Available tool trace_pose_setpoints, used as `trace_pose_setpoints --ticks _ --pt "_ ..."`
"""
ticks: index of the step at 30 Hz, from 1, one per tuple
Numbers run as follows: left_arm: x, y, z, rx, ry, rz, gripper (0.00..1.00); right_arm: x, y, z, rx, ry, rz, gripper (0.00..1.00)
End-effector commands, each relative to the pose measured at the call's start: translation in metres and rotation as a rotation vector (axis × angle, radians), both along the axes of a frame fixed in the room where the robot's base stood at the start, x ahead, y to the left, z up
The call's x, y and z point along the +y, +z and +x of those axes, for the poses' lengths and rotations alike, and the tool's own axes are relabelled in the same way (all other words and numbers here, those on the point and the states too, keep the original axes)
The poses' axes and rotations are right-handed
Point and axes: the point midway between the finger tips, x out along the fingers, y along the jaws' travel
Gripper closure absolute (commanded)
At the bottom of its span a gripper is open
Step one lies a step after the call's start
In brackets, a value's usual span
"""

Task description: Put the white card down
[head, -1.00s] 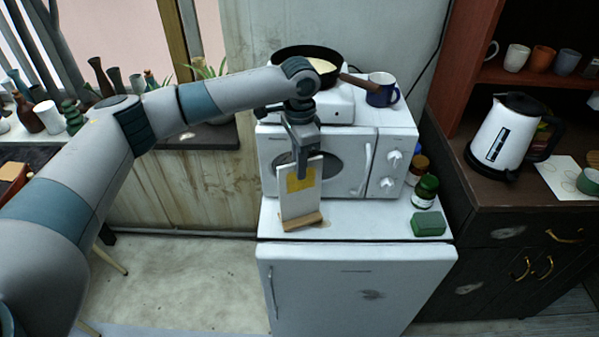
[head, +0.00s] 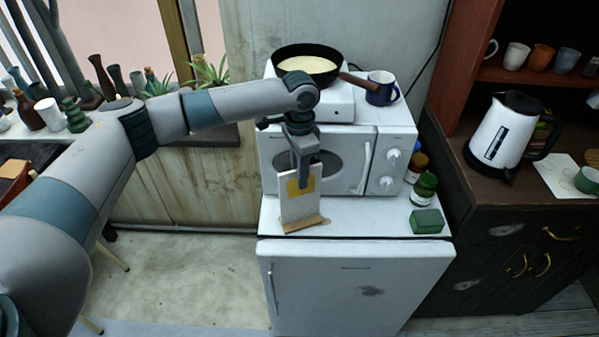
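The white card (head: 289,211) with a yellow patch stands nearly upright on top of the small white fridge. A light wooden holder (head: 306,224) is at its lower edge; I cannot tell how deep the card sits in it. My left gripper (head: 303,182) points down at the card's upper part. One finger lies over the yellow patch and the other is hidden behind the card; it looks shut on the card. My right gripper is out of view.
A white microwave (head: 378,150) stands close behind the card, with a hotplate, a pan (head: 307,64) and a blue mug (head: 381,89) above. A green bottle (head: 424,190) and green sponge (head: 427,221) are at right. The fridge top (head: 370,220) between is clear.

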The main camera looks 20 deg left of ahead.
Motion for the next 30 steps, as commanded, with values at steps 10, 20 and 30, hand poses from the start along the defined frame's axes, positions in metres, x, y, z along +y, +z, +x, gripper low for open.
trace_pose_setpoints --ticks 10,20,30 --pt "0.000 0.016 0.001 -0.003 0.000 -0.002 0.74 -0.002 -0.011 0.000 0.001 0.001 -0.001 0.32" --pt "-0.001 0.071 0.001 -0.003 0.000 -0.003 0.74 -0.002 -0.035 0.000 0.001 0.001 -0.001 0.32" --pt "-0.001 0.116 0.001 -0.001 0.000 -0.001 0.74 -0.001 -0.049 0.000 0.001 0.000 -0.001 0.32"
